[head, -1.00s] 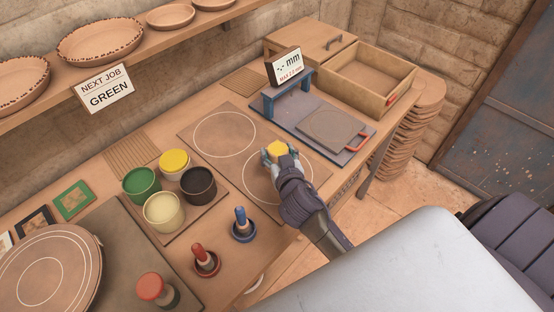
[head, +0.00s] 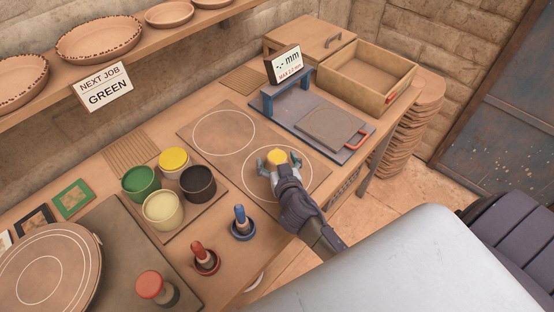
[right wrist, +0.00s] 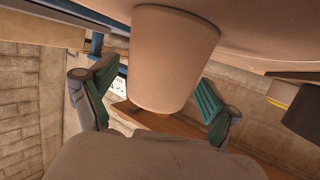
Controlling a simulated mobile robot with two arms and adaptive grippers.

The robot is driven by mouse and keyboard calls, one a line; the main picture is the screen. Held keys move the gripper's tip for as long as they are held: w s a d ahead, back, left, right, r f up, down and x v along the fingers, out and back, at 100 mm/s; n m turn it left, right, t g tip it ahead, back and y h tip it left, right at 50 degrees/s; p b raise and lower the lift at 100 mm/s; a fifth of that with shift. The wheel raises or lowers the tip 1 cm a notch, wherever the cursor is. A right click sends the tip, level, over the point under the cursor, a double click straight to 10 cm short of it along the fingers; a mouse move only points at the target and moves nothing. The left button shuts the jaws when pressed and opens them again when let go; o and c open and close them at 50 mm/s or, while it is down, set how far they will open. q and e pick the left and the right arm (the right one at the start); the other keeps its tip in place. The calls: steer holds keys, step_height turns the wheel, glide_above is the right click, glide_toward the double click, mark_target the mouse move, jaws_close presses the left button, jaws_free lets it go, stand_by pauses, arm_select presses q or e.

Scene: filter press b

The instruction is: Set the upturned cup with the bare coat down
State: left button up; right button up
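The upturned cup (head: 277,156) stands within the right white circle of the brown board (head: 219,168). My right gripper (head: 279,162) is open around the cup, with a finger on each side. In the right wrist view, both green finger pads stand apart from the cup wall. My left gripper is not in view.
Several glaze pots (head: 163,209) stand left of the board. A red-handled tool (head: 204,258) and a blue-handled tool (head: 242,224) stand in front. A gauge with a blue frame (head: 287,92) and a wooden box (head: 367,78) are behind right. The left circle (head: 224,133) is empty.

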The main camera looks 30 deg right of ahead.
steer(key=shift+r, duration=0.25)
steer(key=b+v, duration=0.2)
steer(key=v, duration=0.8)
steer(key=shift+s+f, duration=0.15)
steer(key=shift+s, duration=0.1)
steer(key=shift+s+a+r, duration=0.2)
steer(key=shift+s+r, duration=0.2)
steer(key=shift+s, duration=0.25)
